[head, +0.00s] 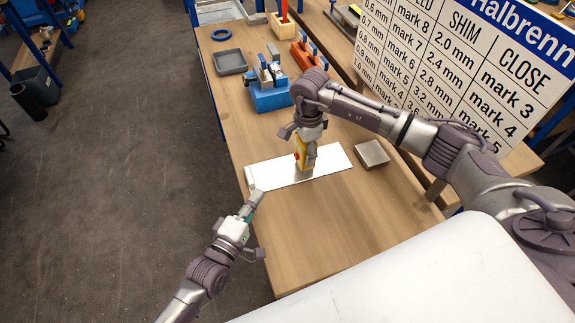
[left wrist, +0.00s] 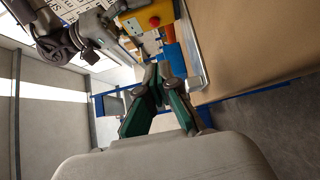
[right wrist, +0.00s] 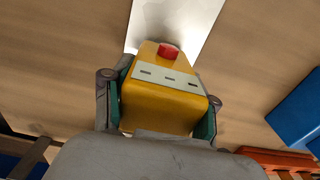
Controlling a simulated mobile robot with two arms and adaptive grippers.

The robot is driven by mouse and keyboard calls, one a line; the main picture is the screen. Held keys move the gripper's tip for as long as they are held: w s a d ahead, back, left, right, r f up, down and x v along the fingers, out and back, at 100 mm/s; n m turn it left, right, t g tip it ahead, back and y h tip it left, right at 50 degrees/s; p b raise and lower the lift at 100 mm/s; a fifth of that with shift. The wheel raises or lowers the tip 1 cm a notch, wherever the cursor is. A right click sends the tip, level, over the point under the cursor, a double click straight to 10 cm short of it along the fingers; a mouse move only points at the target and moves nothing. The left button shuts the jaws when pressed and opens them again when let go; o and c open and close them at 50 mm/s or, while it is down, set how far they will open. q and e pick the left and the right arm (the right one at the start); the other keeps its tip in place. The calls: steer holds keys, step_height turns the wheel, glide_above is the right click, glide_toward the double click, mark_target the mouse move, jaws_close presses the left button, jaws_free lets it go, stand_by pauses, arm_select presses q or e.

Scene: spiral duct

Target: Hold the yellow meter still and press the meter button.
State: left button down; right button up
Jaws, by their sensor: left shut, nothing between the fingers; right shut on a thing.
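The yellow meter (head: 301,150) stands on a white sheet-like plate (head: 272,174) on the workbench. My right gripper (head: 307,152) is above it and shut on its body. In the right wrist view the meter (right wrist: 160,108) sits between both fingers, with a red button (right wrist: 168,49) and a pale strip with dark slots on it. My left gripper (head: 258,194) is shut and empty, near the plate's left end at the bench's left edge. In the left wrist view its fingertips (left wrist: 156,75) meet, and the meter (left wrist: 150,17) with its red button (left wrist: 154,21) shows beyond them.
A small grey block (head: 372,154) lies right of the plate. A blue fixture (head: 268,95), a grey tray (head: 230,62) and a blue ring (head: 221,34) are farther back. A large sign (head: 470,70) stands along the right. The bench front is clear.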

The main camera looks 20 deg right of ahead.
arm_select(q)
steer(key=x, duration=1)
steer(key=shift+d, duration=0.1)
steer(key=shift+s+d, duration=0.25)
steer(key=shift+d, duration=1.55)
